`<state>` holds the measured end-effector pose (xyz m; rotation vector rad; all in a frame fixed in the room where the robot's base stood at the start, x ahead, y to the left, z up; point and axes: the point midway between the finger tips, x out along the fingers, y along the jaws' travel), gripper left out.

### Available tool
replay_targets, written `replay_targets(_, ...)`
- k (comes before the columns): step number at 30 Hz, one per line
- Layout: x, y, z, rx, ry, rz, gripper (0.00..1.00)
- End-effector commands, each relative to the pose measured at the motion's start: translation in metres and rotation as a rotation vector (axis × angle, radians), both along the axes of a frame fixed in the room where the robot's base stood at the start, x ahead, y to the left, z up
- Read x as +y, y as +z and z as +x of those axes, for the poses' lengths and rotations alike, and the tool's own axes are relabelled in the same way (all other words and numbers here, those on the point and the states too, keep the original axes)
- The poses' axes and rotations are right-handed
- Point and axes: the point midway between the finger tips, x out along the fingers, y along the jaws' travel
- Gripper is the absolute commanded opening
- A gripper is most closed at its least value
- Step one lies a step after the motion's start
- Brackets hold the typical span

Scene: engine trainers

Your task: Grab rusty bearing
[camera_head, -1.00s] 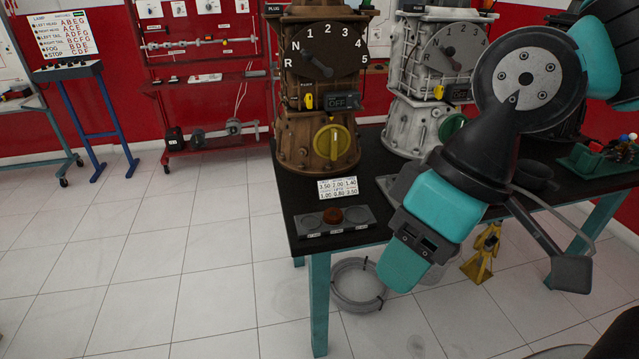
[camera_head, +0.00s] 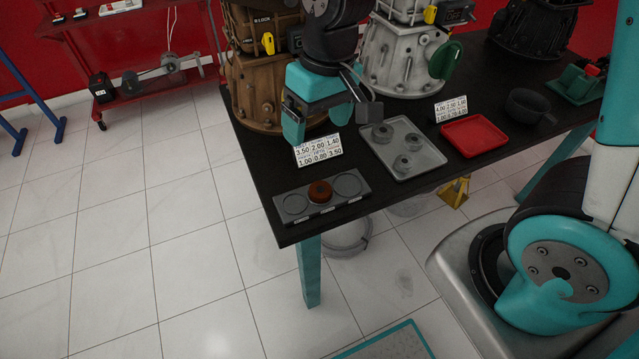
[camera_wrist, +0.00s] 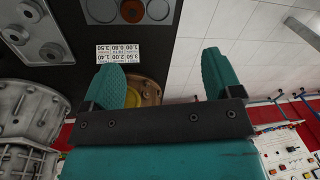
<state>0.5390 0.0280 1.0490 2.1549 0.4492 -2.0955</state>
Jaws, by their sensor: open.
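The rusty bearing (camera_head: 319,191) is a small reddish-brown ring. It sits in the middle recess of a grey three-place holder (camera_head: 352,203) near the front left corner of the black table. It also shows at the top of the wrist view (camera_wrist: 132,11). My gripper (camera_head: 318,108) is above the table, beyond the holder and in front of the brown gearbox. In the wrist view my gripper (camera_wrist: 162,80) has its two teal fingers spread apart with nothing between them. It is clear of the bearing.
A white number card (camera_head: 317,150) stands behind the holder. A grey tray (camera_head: 428,161) with several grey round parts and a red tray (camera_head: 474,136) lie to the right. The brown gearbox (camera_head: 262,92) and white gearbox (camera_head: 393,65) stand behind. The holder's other two recesses look empty.

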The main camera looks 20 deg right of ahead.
Motion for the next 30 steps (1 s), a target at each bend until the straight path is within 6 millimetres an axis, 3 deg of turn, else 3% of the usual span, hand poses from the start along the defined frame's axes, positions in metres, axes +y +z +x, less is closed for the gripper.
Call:
replay_targets(3,-0.009,-0.031,0.029,0.018,-0.069,-0.076,0.84)
replay_targets(8,-0.017,-0.056,0.047,0.018,-0.118,-0.132,0.84)
replay_targets(14,-0.020,-0.090,0.048,0.023,-0.127,-0.142,0.84)
replay_targets(24,-0.021,-0.162,0.048,0.021,-0.126,-0.141,0.84)
replay_targets(30,-0.021,-0.180,0.048,0.019,-0.126,-0.139,0.84)
